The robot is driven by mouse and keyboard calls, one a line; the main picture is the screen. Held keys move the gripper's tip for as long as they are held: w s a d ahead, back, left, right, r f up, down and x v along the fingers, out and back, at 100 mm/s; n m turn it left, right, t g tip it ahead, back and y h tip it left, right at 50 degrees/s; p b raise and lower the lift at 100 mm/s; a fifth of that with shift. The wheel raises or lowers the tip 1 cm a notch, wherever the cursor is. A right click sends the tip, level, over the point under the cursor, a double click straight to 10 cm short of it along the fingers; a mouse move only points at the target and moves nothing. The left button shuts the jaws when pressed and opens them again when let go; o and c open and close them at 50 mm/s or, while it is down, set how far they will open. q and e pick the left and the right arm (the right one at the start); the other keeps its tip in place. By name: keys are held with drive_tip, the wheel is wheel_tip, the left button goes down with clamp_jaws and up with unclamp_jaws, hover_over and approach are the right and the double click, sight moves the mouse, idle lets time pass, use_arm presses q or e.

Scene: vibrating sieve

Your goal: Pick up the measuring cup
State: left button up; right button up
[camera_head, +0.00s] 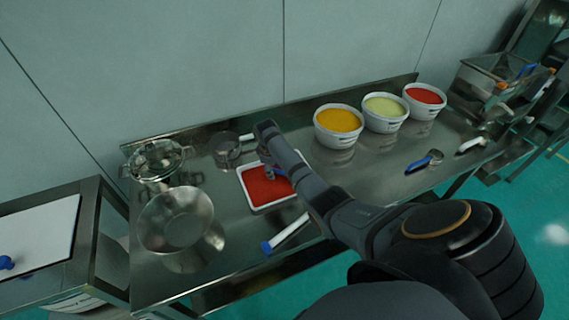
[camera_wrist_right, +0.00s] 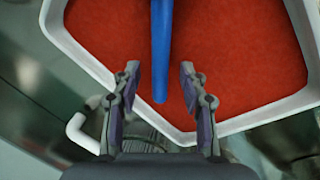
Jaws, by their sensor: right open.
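No vessel in view is clearly marked as the measuring cup. A blue handle (camera_wrist_right: 161,45) lies over red material in a white tray (camera_head: 246,195). In the wrist view it runs down between the fingertips of my right gripper (camera_wrist_right: 160,72), with a gap on each side. That gripper is open. In the head view my right gripper (camera_head: 269,172) points down over the tray, and a bit of the blue handle (camera_head: 283,172) shows beside it. What the handle belongs to is hidden. My left gripper is out of view.
A metal pot (camera_head: 226,150), a steel bowl (camera_head: 176,220) and a lidded glass pot (camera_head: 158,160) stand left of the tray. White tubs (camera_head: 338,139) of powder stand at the back. A blue-handled scoop (camera_head: 425,161) lies to the right. A blue-ended white tool (camera_head: 285,233) lies near the front edge.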

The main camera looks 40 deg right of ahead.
clamp_jaws()
drive_tip(key=shift+r, duration=0.1)
idle(0.3)
drive_tip(key=shift+r, duration=0.1)
drive_tip(key=shift+r, duration=0.35)
drive_tip(key=s+a+r+p, duration=0.1)
drive_tip(key=s+a+r, duration=0.7)
drive_tip(key=a+r, duration=0.3)
drive_tip(key=shift+a+r, duration=0.35)
drive_tip(key=shift+r, duration=0.2)
